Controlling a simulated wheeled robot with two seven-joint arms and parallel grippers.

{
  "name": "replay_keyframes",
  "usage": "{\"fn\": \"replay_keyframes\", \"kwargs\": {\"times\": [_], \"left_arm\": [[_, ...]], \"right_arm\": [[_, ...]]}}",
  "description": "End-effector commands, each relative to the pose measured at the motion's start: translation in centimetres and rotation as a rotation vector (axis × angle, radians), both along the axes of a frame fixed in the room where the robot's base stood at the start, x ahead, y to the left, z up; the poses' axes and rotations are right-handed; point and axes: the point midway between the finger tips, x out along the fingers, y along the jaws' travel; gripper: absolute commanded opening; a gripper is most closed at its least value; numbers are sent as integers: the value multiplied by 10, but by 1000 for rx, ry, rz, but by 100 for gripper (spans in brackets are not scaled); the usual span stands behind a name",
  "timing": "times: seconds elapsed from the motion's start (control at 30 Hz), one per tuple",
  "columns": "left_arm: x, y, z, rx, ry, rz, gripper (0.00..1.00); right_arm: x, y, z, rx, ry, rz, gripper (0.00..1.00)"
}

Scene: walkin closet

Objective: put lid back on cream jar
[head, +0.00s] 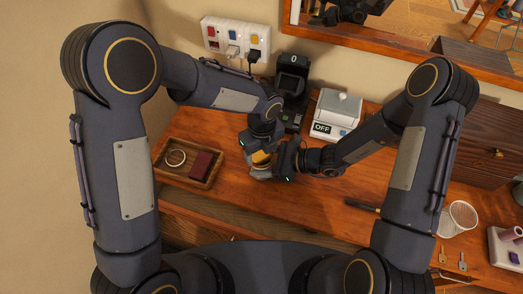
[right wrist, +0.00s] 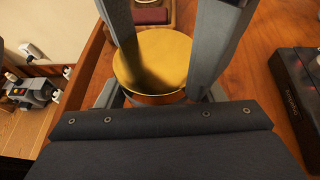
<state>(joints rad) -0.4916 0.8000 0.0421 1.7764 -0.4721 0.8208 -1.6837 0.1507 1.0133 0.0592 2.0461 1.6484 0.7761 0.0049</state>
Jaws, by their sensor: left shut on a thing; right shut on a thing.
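The round gold lid (right wrist: 152,58) lies between the two fingers of my right gripper (right wrist: 172,50) in the right wrist view. In the head view the gold lid (head: 261,157) shows as a small patch between my two grippers, near the table's front edge. The cream jar (head: 258,174) shows only as a pale part under the lid, mostly hidden. My right gripper (head: 277,162) comes in from the right and is shut on the lid. My left gripper (head: 255,147) comes from behind and is shut on the jar. Whether the lid is seated on the jar is unclear.
A wooden tray (head: 166,178) with a ring-shaped item and a dark red box (head: 201,164) stands to the left. A white box marked OFF (head: 335,113) and a black device (head: 291,77) are behind. A mesh cup (head: 459,218) stands right. The table front right of centre is mostly clear.

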Motion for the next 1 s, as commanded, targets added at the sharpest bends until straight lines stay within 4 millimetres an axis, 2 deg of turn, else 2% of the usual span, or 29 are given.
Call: {"fn": "replay_keyframes", "kwargs": {"times": [0.03, 0.4, 1.0], "left_arm": [[-1, -1, 0, -2, 0, -1, 41], [-2, -5, 7, -11, -16, 2, 41], [-2, -5, 6, -11, -16, 2, 41]], "right_arm": [[0, 4, 5, 12, -9, 7, 21], [0, 2, 3, 9, -5, 3, 21], [0, 1, 2, 6, -1, 0, 21]]}}
